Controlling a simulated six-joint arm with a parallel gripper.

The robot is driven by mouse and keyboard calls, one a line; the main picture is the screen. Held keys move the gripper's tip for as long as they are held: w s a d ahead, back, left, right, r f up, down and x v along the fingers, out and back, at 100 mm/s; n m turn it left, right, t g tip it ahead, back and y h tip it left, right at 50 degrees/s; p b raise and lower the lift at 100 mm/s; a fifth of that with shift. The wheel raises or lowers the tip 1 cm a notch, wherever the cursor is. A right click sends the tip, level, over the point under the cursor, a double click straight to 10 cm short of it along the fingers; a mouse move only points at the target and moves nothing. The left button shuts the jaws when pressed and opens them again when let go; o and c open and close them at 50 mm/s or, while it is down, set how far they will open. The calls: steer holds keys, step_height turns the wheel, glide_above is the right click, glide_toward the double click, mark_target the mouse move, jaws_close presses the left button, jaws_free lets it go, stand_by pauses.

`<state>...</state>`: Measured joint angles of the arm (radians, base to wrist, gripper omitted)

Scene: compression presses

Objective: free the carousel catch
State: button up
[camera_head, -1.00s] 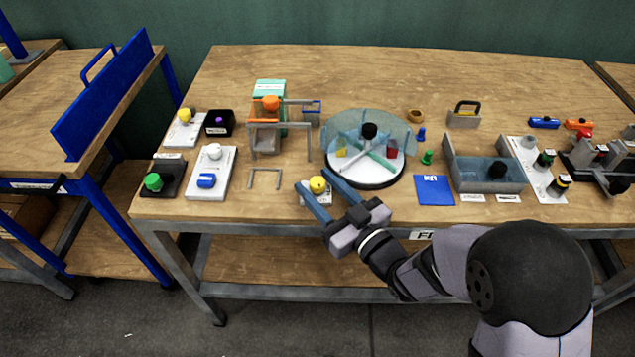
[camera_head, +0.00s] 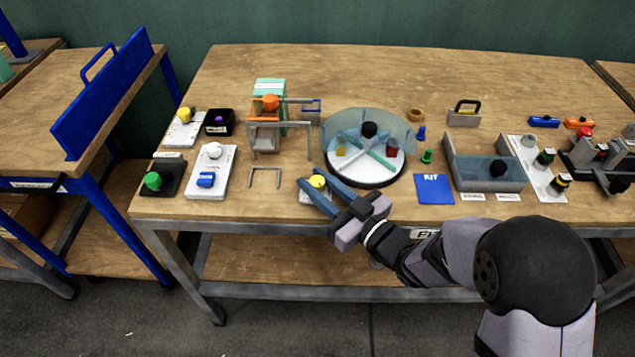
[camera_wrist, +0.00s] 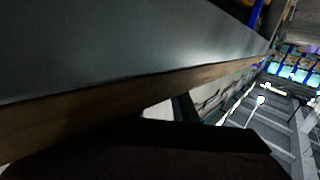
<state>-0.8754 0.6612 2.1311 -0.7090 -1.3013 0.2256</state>
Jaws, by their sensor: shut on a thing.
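The carousel (camera_head: 366,180) is a round white base with a clear blue-tinted guard, dividers and a black centre knob (camera_head: 369,130). A small yellow knob (camera_head: 318,181) on a pale plate (camera_head: 307,197) sits at its front left, near the table's front edge; it looks like the catch. My gripper (camera_head: 318,182) reaches in from the front right, with its two blue fingers on either side of the yellow knob, shut on it. The fingers partly hide the plate. The wrist view is mostly filled by dark and grey close surfaces and does not show the knob.
A grey wire bracket (camera_head: 264,178) stands left of my gripper. A blue kit mat (camera_head: 434,189) and green peg (camera_head: 427,157) lie right of the carousel. A grey press frame (camera_head: 267,142) stands behind left. The front table edge runs below my wrist.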

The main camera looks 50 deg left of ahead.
mark_target(324, 187)
steer(key=shift+r+n+g, duration=0.1)
steer(key=shift+n+g, duration=0.8)
steer(key=shift+g, duration=0.6)
steer(key=o, duration=1)
steer(key=shift+o, duration=0.2)
steer(key=shift+d, duration=0.1)
steer(key=shift+w+d, duration=0.2)
steer(key=shift+d, duration=1)
steer(key=shift+w+d, duration=0.15)
steer(key=shift+d, duration=1)
steer(key=shift+w+d, duration=0.2)
steer(key=shift+d, duration=1)
steer(key=shift+c, duration=0.2)
